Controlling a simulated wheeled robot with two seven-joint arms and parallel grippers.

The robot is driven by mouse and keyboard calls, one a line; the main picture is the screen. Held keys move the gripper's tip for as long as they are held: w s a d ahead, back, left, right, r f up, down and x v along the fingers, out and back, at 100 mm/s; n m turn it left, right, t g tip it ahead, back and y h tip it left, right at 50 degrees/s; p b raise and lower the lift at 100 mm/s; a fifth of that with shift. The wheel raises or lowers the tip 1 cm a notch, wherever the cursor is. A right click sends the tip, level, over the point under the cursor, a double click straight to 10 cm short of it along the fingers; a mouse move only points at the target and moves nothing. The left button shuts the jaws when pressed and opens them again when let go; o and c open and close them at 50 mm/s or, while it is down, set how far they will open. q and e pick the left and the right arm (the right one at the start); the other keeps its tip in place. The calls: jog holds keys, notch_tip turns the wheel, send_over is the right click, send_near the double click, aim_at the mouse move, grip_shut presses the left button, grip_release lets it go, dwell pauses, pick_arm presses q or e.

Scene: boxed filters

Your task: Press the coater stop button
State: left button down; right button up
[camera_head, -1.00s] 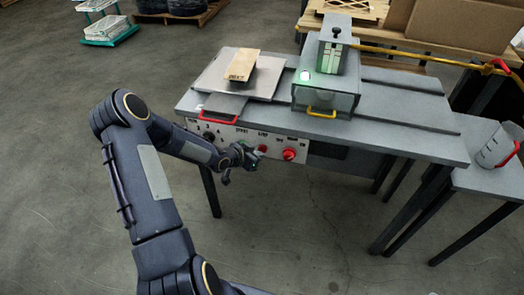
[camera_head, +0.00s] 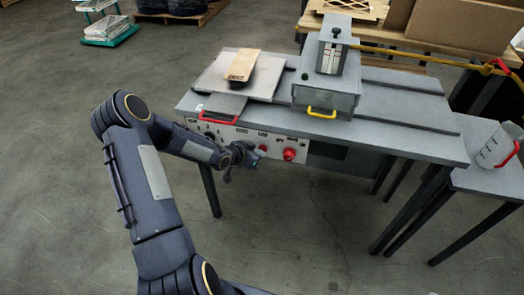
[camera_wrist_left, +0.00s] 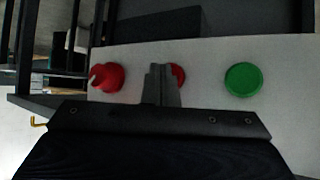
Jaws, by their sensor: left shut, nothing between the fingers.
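The coater (camera_head: 327,95) is a grey machine on a grey table, with a control panel (camera_head: 220,134) on the table's front edge. My left gripper (camera_head: 256,156) is at the panel, shut and empty. In the left wrist view its fingertips (camera_wrist_left: 161,72) are over the red stop button (camera_wrist_left: 178,75), partly hiding it; they look touching or very close. A green button (camera_wrist_left: 243,79) is to the right there, and a red knob (camera_wrist_left: 107,77) to the left. The red knob also shows in the head view (camera_head: 289,154). The lamp on top of the coater (camera_head: 305,76) is dark.
A wooden block (camera_head: 242,66) lies on a light plate (camera_head: 215,76) left of the coater. A yellow hose (camera_head: 420,57) runs to the right. Floor before the table is clear.

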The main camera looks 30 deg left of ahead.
dwell(0.5)
pick_arm(q)
jog(key=shift+s+d+b, duration=0.2)
jog(key=shift+s+b, duration=0.15)
jog(key=shift+s, duration=0.45)
jog(key=s, duration=0.2)
jog(key=s+d+b, duration=0.1)
jog(key=s, duration=0.2)
dwell(0.8)
